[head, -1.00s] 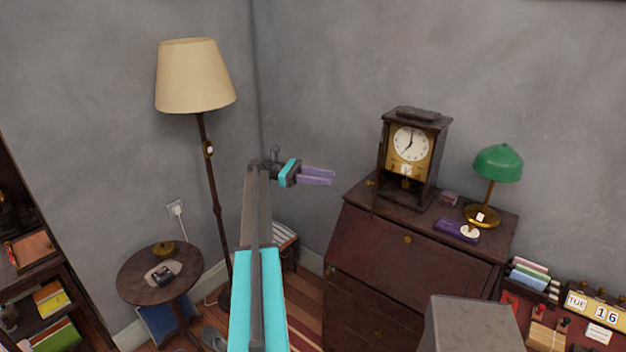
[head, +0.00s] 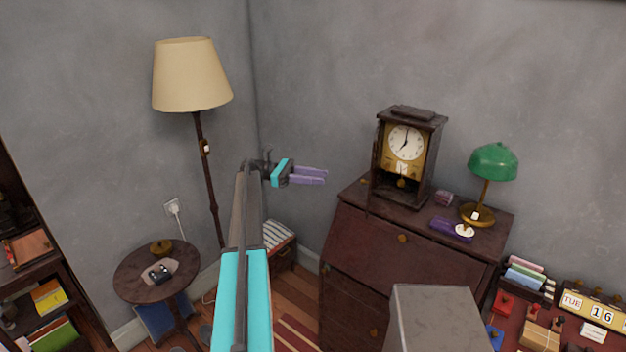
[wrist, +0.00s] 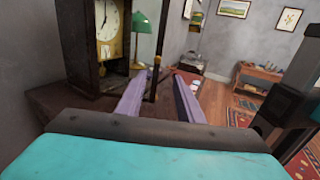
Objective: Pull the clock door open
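The clock (head: 408,158) is a dark wooden case with a white dial and gold panel, standing upright on the bureau. Its door (head: 375,160) appears as a thin dark frame at the case's left front edge, seen nearly edge-on and standing out from the case. In the wrist view the clock (wrist: 108,50) is at the left, and the narrow door frame (wrist: 161,50) rises in line with the gap between the fingers. My gripper (head: 326,176) is open and empty, left of the clock. A gap shows between its purple fingertips and the door in the head view.
The bureau (head: 365,245) also bears a green lamp (head: 492,163) and a purple item (head: 450,229) right of the clock. A floor lamp (head: 190,75) and a round table (head: 135,275) stand at the left. The wall behind my gripper is bare.

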